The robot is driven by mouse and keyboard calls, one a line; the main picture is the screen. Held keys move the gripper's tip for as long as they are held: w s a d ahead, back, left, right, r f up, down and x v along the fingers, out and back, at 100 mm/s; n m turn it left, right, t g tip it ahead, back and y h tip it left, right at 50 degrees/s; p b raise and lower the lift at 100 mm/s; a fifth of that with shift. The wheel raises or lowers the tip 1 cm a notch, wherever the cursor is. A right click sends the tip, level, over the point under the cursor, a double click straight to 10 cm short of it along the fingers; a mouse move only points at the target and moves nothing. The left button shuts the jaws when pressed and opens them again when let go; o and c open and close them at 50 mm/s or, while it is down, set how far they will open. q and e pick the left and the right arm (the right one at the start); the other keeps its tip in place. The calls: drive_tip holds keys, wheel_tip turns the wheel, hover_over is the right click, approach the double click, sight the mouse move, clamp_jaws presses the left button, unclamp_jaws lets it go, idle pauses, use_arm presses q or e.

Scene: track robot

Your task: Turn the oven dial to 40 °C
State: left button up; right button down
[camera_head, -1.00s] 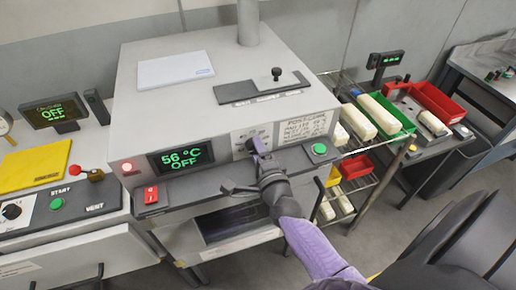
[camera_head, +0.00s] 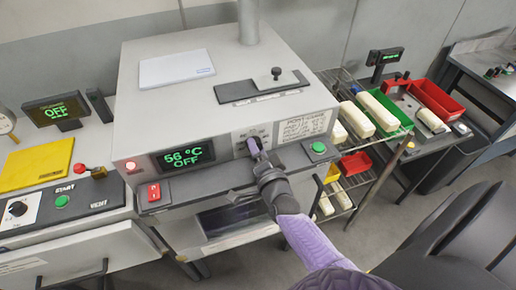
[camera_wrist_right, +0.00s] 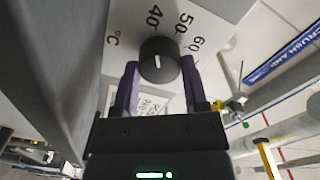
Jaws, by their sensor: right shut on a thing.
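The oven (camera_head: 150,110) is a grey box with a lit display (camera_head: 183,156) that reads 56 °C and OFF. Its black round dial (camera_wrist_right: 160,60) shows in the right wrist view, with a white pointer line and the marks 40, 50 and 60 around it. The line points up in that view, roughly toward 40. My right gripper (camera_head: 254,147) is at the oven's front panel, and its two purple fingers (camera_wrist_right: 159,85) are shut on opposite sides of the dial. My left gripper is not in view.
A red switch (camera_head: 153,192) and a green button (camera_head: 319,147) flank the dial on the oven front. A wire rack (camera_head: 350,175) with pale blocks and bins stands at the right. A machine with a yellow plate (camera_head: 38,168) stands at the left.

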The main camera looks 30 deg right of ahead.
idle(0.4)
drive_tip(key=shift+c, duration=0.5)
unclamp_jaws()
drive_tip(key=shift+s, duration=0.1)
drive_tip(key=v, duration=0.9)
drive_tip(key=shift+s, duration=0.4)
drive_tip(key=shift+f, duration=0.1)
